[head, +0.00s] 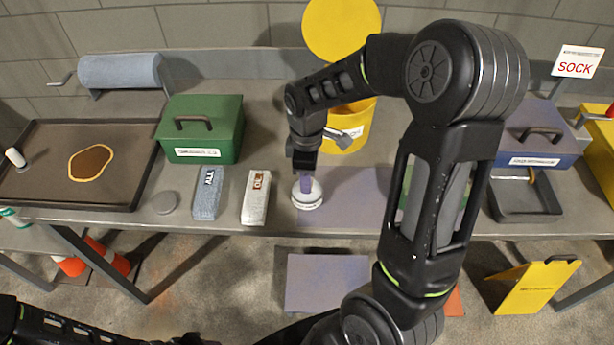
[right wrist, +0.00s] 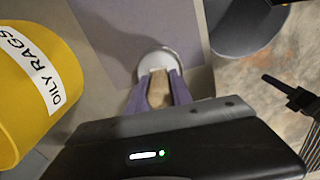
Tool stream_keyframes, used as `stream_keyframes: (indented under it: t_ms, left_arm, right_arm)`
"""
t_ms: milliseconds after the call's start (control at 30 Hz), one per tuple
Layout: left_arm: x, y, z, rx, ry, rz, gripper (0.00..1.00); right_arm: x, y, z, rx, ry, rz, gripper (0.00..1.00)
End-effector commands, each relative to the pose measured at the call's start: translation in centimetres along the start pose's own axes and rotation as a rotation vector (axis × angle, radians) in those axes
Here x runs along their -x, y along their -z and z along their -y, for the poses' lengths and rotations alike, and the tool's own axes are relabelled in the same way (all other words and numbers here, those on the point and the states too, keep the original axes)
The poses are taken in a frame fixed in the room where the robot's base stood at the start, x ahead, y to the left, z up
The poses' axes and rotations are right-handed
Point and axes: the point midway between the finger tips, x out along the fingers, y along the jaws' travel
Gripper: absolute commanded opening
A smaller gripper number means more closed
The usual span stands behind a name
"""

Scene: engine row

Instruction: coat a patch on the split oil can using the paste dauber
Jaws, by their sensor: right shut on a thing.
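My right gripper (head: 306,180), with purple fingertips, is low over the table. In the right wrist view the gripper (right wrist: 160,95) is shut on a light wooden handle (right wrist: 159,88), which looks like the paste dauber's. The handle stands over a round white pot or lid (head: 308,200), also seen in the right wrist view (right wrist: 172,59); I cannot tell whether the dauber's head is inside it. I cannot make out the split oil can; my right arm covers part of the table. My left gripper is out of view.
A lavender mat (head: 350,188) lies beside the white pot. A yellow oily-rags bin (head: 355,128) stands behind. Left are two grey packets (head: 257,197) (head: 207,194), a green box (head: 203,118) and a dark tray (head: 45,137) with a brown puddle. A blue box (head: 545,143) is right.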

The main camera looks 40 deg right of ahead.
Motion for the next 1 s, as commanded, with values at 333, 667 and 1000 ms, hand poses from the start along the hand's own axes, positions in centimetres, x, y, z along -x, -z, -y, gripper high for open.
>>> stream_keyframes:
  t_ms: [333,667,1000]
  left_arm:
    - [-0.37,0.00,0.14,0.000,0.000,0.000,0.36]
    - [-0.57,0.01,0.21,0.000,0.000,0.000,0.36]
    - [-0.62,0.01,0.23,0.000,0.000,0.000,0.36]
  right_arm:
    - [-0.50,-0.01,0.01,0.000,0.000,0.000,0.00]
    - [-0.80,-0.01,0.01,0.000,0.000,0.000,0.00]
    - [-0.85,-0.01,0.01,0.000,0.000,0.000,0.00]
